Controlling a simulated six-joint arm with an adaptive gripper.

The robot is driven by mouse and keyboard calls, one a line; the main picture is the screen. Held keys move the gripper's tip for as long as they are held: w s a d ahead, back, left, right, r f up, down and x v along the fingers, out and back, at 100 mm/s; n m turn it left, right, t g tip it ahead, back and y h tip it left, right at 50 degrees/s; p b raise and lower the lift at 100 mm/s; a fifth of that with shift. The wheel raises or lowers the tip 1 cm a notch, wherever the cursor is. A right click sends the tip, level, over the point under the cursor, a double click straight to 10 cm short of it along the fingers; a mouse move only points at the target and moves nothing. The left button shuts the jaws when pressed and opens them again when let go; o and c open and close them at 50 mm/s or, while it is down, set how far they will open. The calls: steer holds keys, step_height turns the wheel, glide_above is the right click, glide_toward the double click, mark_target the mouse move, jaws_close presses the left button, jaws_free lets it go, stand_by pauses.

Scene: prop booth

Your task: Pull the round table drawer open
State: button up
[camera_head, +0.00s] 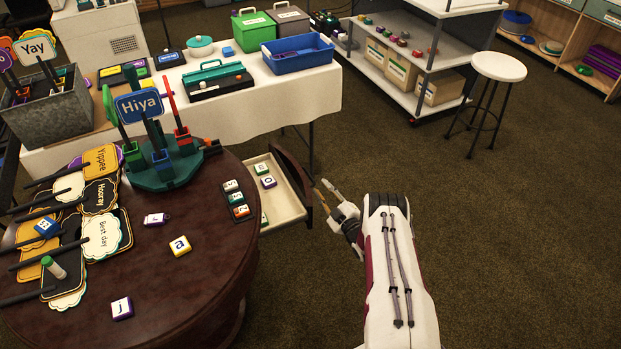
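The round table (205,273) is dark brown wood and fills the lower left. Its drawer (284,203) stands pulled out toward the right, showing a pale interior with a few small letter tiles (268,181) inside. The curved dark drawer front (292,172) faces right. My gripper (325,196) is just right of the drawer front, with its fingers pointing up and left. Its two fingertips look spread, with a gap between them. Nothing shows between them. I cannot tell whether a finger touches the drawer front. The drawer handle cannot be made out.
On the round table are a green sign stand (163,172), several paddle signs (101,235) and loose letter tiles. A white-clothed table (235,113) with a blue bin (298,54) stands behind. A white stool (498,67) stands at right. Carpet on the right is clear.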

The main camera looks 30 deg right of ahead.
mark_target(314, 182)
steer(key=shift+w+a+f+n, duration=0.15)
steer(key=shift+a+n, duration=0.15)
steer(key=shift+n, duration=0.3)
steer(key=shift+s+a+f+n, duration=0.1)
steer(key=shift+a+n, duration=0.15)
steer(key=shift+n, duration=0.35)
steer(key=shift+w, duration=0.15)
steer(key=shift+w, duration=3.75)
steer(key=shift+c, duration=0.4)
jaws_close()
